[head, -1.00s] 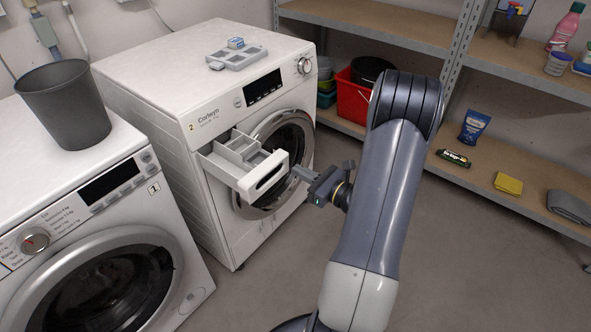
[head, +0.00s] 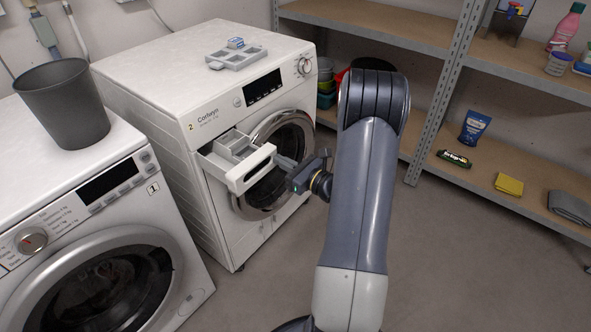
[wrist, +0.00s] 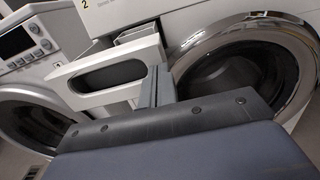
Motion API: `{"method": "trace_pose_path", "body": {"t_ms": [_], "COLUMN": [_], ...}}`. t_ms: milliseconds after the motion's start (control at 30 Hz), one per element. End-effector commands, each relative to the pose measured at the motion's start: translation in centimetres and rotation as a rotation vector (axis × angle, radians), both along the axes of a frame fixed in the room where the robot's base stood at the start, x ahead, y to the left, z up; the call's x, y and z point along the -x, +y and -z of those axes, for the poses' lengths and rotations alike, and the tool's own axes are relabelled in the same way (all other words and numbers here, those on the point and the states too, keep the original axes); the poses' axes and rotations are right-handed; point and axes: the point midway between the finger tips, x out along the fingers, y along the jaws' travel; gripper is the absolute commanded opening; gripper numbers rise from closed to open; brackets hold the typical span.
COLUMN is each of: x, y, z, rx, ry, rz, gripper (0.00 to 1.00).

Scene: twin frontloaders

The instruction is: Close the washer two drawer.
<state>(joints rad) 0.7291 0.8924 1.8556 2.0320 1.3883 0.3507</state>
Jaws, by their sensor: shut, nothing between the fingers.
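Washer two (head: 215,75) is the white machine labelled 2, with a dark display and a round chrome-rimmed door. Its detergent drawer (head: 251,169) sticks out from the upper left of its front, with compartments visible behind a white handle front. In the wrist view the drawer front (wrist: 108,74) is left of the fingers. My gripper (head: 279,162) is shut and empty. Its fingertips are at the right end of the drawer front; I cannot tell whether they touch it. In the wrist view the gripper (wrist: 156,80) points at the washer face beside the drawer.
Washer one (head: 110,215) stands at the left with a dark bin (head: 65,105) on top. A grey compartment tray (head: 238,57) lies on washer two. Shelves (head: 440,100) with bottles and cloths stand at the right. Floor between is clear.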

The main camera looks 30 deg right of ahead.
Motion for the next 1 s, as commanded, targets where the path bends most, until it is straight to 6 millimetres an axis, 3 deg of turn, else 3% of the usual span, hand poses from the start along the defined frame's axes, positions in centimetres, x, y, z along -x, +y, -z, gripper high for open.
{"method": "trace_pose_path", "body": {"t_ms": [300, 500, 700, 1000], "x": [-8.3, -12.2, -14.2, -14.8], "y": [3.2, 4.5, 5.2, 5.4], "z": [0.3, 0.2, 0.1, -0.2], "rx": [0.002, 0.0, 0.0, 0.0], "ry": [-0.002, -0.002, 0.0, -0.003], "rz": [-0.006, -0.003, 0.0, 0.0], "gripper": [0.0, 0.0, 0.0, 0.0]}}
